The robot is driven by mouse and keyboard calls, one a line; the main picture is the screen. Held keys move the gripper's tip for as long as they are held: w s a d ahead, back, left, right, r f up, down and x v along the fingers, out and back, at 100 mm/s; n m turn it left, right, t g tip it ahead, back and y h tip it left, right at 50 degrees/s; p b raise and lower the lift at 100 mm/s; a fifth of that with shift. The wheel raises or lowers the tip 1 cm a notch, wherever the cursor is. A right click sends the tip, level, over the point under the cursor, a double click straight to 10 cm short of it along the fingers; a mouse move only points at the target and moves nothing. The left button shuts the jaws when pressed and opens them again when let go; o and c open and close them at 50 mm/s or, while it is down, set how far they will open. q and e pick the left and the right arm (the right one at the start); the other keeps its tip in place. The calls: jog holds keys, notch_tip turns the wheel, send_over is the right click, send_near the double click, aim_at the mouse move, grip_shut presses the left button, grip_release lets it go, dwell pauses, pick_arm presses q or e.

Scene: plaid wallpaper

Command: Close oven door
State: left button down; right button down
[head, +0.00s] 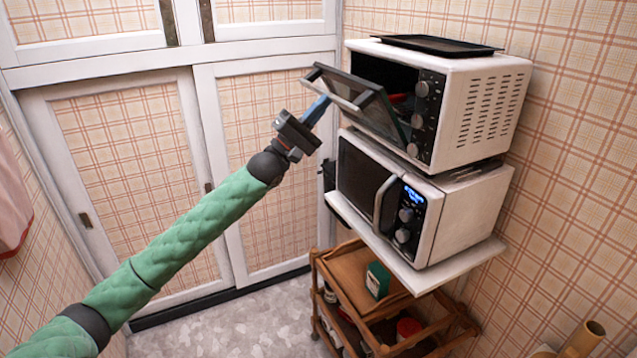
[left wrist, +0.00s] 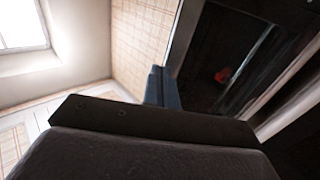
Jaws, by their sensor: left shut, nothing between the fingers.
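In the left wrist view the blue fingers (left wrist: 160,88) show beside the dark door, and a red thing (left wrist: 222,75) shows beyond the glass. My right gripper is not in view.
A white microwave (head: 460,215) stands below the oven on a white shelf (head: 405,265). A black tray (head: 437,45) lies on the oven. A wooden cart (head: 345,275) with a green box (head: 377,280) stands beneath. The floor (head: 235,325) at left is clear.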

pick_arm(q)
jog(key=shift+g+y, duration=0.4)
jog(key=shift+y, duration=0.2)
jog(key=shift+s+a+r+x, duration=0.1)
jog(key=shift+a+r+x, duration=0.1)
jog(key=shift+x, duration=1.8)
jog(key=shift+s+a+r+x, duration=0.1)
jog(key=shift+r+x, duration=0.15)
jog(key=shift+x, duration=1.8)
jog(key=shift+a+r+x, duration=0.1)
jog(key=shift+r+x, duration=0.1)
jog(key=shift+x, duration=1.8)
